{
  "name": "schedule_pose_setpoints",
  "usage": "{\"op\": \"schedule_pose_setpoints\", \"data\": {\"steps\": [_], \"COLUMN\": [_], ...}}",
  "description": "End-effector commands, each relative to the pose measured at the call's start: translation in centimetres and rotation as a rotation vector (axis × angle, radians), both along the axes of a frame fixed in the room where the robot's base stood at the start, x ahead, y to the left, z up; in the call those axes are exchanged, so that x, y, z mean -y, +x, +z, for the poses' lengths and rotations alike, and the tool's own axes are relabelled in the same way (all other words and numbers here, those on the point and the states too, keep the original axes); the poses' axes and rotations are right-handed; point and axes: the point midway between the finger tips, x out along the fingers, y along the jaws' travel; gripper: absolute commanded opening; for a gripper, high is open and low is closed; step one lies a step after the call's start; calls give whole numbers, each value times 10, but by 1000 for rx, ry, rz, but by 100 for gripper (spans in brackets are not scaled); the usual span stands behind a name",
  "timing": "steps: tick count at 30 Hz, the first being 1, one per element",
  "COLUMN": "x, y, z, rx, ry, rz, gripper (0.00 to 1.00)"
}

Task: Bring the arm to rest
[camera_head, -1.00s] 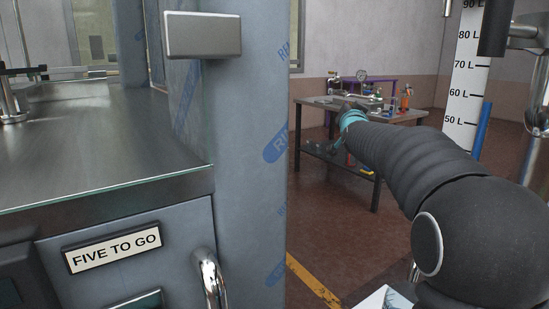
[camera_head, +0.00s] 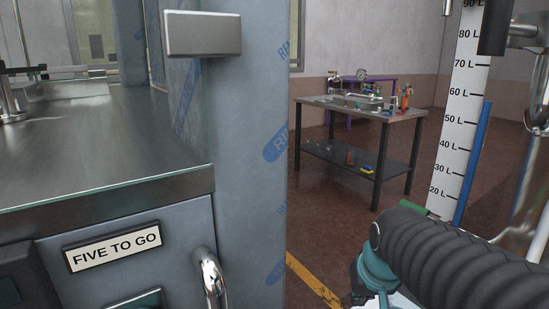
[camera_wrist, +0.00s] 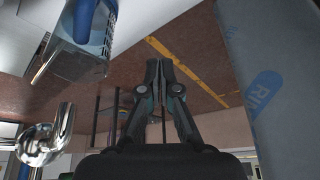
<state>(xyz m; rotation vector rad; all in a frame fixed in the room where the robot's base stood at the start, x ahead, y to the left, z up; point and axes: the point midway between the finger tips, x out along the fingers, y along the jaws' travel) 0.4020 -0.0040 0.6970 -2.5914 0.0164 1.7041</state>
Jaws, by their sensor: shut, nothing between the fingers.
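My gripper (camera_wrist: 157,68) is in the middle of the wrist view. Its two dark fingers are together at the tips with nothing between them. Open floor lies behind the fingertips in that view. In the head view my black ribbed arm is folded low at the lower right, and its teal wrist section is near the bottom edge. The fingers themselves cannot be made out in the head view.
A steel-topped machine (camera_head: 100,130) with a "FIVE TO GO" label (camera_head: 113,248) and a film-wrapped column (camera_head: 250,160) stand on the left. A chrome handle (camera_head: 209,278) sticks out. A workbench (camera_head: 362,109) stands behind. A volume scale (camera_head: 463,115) stands at right. Floor between is clear.

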Motion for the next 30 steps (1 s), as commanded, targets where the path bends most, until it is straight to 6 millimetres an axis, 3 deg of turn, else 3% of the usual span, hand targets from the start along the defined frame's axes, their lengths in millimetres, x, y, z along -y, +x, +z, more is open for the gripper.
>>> {"op": "schedule_pose_setpoints", "data": {"steps": [1, 4, 10, 18, 30], "x": [0, 0, 0, -4, -4], "y": [-21, -55, -94, -106, -107], "z": [-6, -16, -22, -3, -2], "rx": [-22, -52, -12, 76, 83], "ry": [-7, -17, -29, -29, -29], "rz": [7, 14, 24, 28, 29], "gripper": [0, 0, 0, 0, 0]}}
